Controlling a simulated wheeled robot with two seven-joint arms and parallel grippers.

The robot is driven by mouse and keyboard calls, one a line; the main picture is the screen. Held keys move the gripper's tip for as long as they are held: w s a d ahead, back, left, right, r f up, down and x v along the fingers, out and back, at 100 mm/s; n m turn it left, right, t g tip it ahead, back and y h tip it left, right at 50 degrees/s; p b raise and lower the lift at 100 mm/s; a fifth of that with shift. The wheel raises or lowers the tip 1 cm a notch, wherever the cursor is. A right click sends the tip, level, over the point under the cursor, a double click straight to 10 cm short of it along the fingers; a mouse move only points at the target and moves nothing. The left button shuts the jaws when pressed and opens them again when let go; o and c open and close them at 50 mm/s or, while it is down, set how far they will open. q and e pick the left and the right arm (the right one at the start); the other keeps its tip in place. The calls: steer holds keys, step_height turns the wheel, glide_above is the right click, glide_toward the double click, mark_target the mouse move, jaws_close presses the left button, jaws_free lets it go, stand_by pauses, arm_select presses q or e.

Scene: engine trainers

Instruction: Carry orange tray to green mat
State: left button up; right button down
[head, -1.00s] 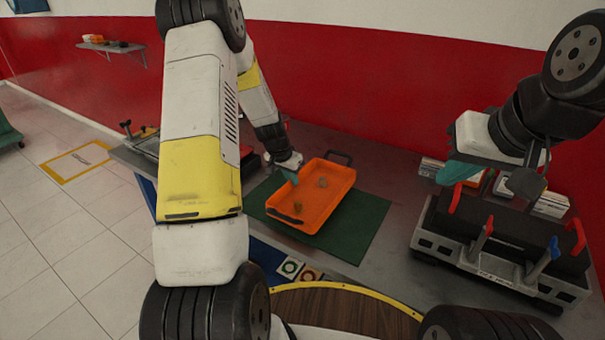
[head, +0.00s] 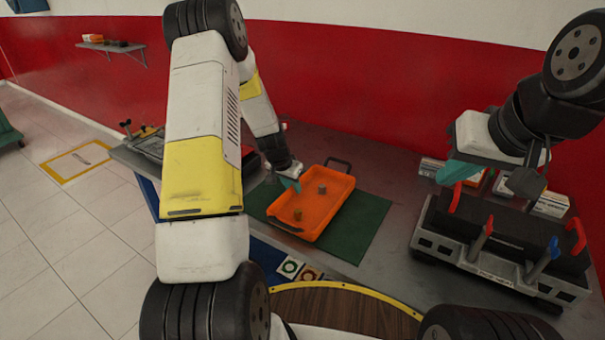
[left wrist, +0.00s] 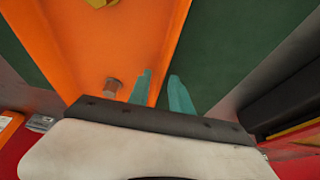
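The orange tray (head: 330,210) lies on the green mat (head: 366,225), off its left-middle, with a dark handle at its far end. My left gripper (head: 290,182) is at the tray's left long side. In the left wrist view, its teal fingers (left wrist: 160,92) are apart, one inside the tray wall and one outside over the mat, with a gap visible beside the wall. My right gripper (head: 457,171) hangs at the right, away from the tray; its finger opening is unclear.
A grey engine stand (head: 490,262) with red and blue levers stands at the bench's right, boxes (head: 548,204) behind it. Bare grey bench (head: 385,175) lies between mat and stand. A round wooden top (head: 340,312) is in front.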

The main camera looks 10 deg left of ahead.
arm_select(q)
steer(key=s+d+v, duration=0.1)
steer(key=d+v, duration=0.1)
steer(key=v, duration=0.9)
steer(key=d+v, duration=0.2)
steer(key=v, duration=1)
steer(key=s+d+r+n+t, duration=0.1)
steer(key=s+r, duration=0.4)
steer(key=s, duration=0.6)
steer(key=s+d+r+n+t, duration=0.1)
steer(key=s+r, duration=0.5)
steer(key=s, duration=0.6)
steer(key=d+n, duration=0.1)
steer(key=d, duration=0.1)
steer(key=shift+d+h, duration=0.3)
steer(key=shift+d, duration=0.05)
steer(key=shift+r, duration=0.1)
